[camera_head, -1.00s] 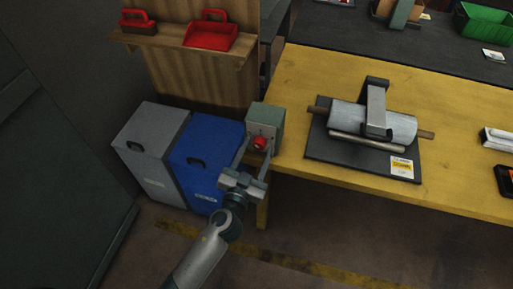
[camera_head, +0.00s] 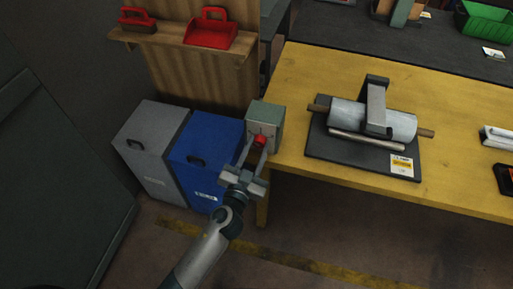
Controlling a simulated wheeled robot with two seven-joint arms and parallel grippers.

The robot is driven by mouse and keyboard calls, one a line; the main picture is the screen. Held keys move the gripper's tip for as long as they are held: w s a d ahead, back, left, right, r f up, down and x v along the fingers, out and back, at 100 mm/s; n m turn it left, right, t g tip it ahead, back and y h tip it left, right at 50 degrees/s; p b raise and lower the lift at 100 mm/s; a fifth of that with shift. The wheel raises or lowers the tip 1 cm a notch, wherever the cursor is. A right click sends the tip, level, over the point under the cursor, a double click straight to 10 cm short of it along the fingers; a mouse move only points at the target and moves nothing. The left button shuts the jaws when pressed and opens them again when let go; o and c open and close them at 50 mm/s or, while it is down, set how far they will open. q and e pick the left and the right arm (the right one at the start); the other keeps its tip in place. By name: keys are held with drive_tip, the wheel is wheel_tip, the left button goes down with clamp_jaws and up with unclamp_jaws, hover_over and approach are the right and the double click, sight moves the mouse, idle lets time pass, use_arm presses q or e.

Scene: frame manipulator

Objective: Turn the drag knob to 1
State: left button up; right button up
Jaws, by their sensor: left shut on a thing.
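The red drag knob (camera_head: 260,141) sits on the front of a grey-green box (camera_head: 265,115) at the left end of the yellow table. My left gripper (camera_head: 254,146) reaches up to it from below, with one finger on each side, and is shut on the knob. The fingers hide part of the knob. The number it points to is too small to read. My right gripper is not in view.
A blue bin (camera_head: 205,150) and a grey bin (camera_head: 150,140) stand close left of the box. The yellow table (camera_head: 300,85) bears a roller device on a dark base (camera_head: 340,158). A wooden shelf (camera_head: 160,47) with red tools is behind.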

use_arm(q)
drive_tip(key=m, duration=0.5)
drive_tip(key=shift+d+r+m, duration=0.1)
drive_tip(key=shift+m, duration=0.3)
drive_tip(key=m+p, duration=0.1)
drive_tip(key=m, duration=0.4)
drive_tip(key=shift+d, duration=0.1)
idle(0.3)
drive_tip(key=o, duration=1.1)
drive_tip(key=shift+c, duration=0.2)
drive_tip(key=shift+s, duration=0.15)
